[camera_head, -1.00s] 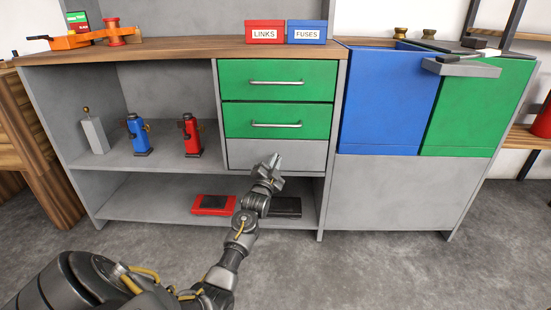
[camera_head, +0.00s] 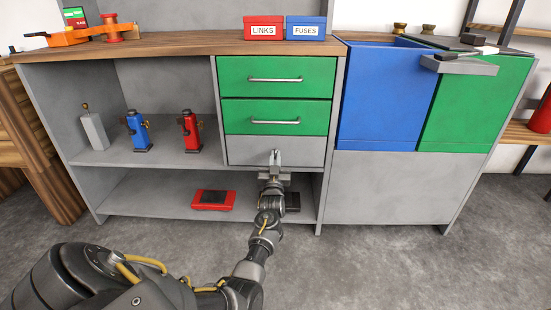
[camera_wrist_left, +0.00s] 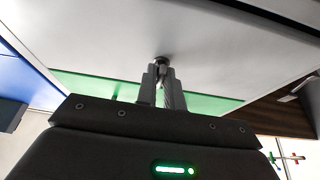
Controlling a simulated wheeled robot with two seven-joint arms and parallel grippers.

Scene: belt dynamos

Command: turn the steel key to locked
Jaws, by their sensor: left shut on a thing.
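The plain grey panel (camera_head: 255,150) is below two green drawers; it fills the left wrist view as a pale surface (camera_wrist_left: 215,50). A small dark round lock (camera_wrist_left: 162,60) sits on it. My left gripper (camera_head: 275,157) has its fingers up against this panel. In the left wrist view the gripper (camera_wrist_left: 162,82) is shut on the steel key at the lock. The fingers hide most of the key, so its angle cannot be told. In the head view the gripper covers the lock and key. My right gripper is not in view.
Green drawers with bar handles (camera_head: 275,122) are just above. A red flat box (camera_head: 212,200) and a dark box (camera_head: 293,202) lie on the low shelf. Blue (camera_head: 138,130) and red (camera_head: 190,130) devices stand on the left shelf. Bins labelled LINKS (camera_head: 263,29) and FUSES (camera_head: 305,30) are on top.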

